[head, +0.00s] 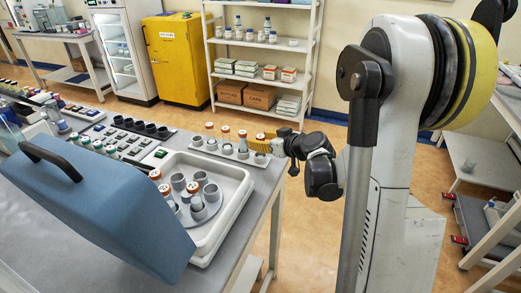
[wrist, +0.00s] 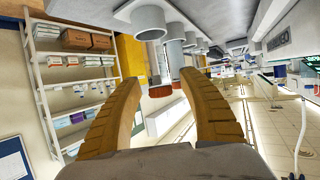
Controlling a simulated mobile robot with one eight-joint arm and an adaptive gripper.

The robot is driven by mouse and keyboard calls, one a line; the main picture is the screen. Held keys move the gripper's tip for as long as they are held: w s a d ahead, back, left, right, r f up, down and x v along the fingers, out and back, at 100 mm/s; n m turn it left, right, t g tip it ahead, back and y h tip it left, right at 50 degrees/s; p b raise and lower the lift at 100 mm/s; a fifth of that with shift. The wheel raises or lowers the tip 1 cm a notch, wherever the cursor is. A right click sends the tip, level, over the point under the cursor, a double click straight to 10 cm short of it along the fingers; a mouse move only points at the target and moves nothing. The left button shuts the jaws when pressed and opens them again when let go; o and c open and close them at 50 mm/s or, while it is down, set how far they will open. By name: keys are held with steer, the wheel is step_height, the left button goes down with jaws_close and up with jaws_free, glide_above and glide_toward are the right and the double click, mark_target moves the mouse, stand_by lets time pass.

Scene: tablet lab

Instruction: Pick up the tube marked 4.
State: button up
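I cannot read any number, so I cannot tell which is the tube marked 4. My gripper (head: 257,141) is at the right end of this rack, pointing left along the row. In the wrist view my gripper (wrist: 160,80) has its two ribbed tan fingers apart. A red-brown cap (wrist: 160,91) shows in the gap beyond them, with nothing visibly clamped.
A white machine (head: 237,187) with a raised blue lid (head: 105,205) stands in front of the rack and holds grey cups and capped tubes. A black-cup row (head: 145,127) lies behind left. A yellow cabinet (head: 176,60) and shelves (head: 262,47) stand beyond.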

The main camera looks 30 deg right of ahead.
jaws_close()
steer(key=shift+r, duration=0.1)
